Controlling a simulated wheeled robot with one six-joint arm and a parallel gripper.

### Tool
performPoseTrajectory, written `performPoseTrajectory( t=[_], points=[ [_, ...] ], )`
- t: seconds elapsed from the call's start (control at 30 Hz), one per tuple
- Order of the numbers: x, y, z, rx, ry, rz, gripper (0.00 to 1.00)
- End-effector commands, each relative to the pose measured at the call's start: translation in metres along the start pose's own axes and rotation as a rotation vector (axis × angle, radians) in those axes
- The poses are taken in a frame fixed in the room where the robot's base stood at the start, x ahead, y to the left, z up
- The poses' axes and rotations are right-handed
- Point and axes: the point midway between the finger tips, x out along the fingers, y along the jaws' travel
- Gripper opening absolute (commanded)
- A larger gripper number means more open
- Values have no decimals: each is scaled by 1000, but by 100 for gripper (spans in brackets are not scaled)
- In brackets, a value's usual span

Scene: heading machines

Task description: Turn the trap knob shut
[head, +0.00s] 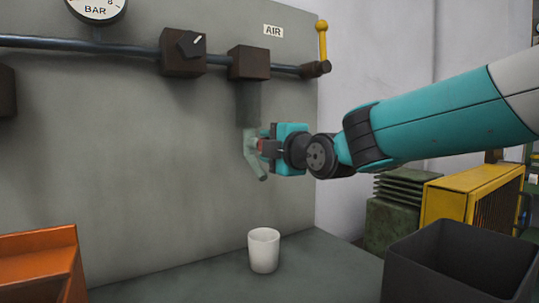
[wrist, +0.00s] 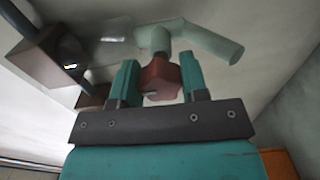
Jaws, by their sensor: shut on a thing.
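The trap knob (wrist: 158,78) is a small red knob on the grey-green trap valve. In the wrist view my gripper (wrist: 157,82) has one teal finger on each side of it, shut on it. In the head view my gripper (head: 264,146) reaches in from the right and mostly hides the knob. The trap's pale green drain spout (head: 255,160) points down and to the right; it also shows at the top of the wrist view (wrist: 210,42). The trap hangs under a dark block (head: 248,63) on the pipe.
A white cup (head: 263,250) stands on the bench below the spout. A dark bin (head: 460,270) is at the front right and an orange tray (head: 35,265) at the left.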

Motion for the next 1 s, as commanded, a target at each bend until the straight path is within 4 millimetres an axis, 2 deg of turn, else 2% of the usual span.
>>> performPoseTrajectory(
  t=[0.63, 0.67, 0.77, 1.0],
  points=[
    [0, 0, -1, -52, 3, 0, 17],
    [0, 0, -1, -52, 3, 0, 43],
    [0, 0, -1, -52, 3, 0, 66],
    [0, 0, 0, -52, 1, 0, 66]
  ],
)
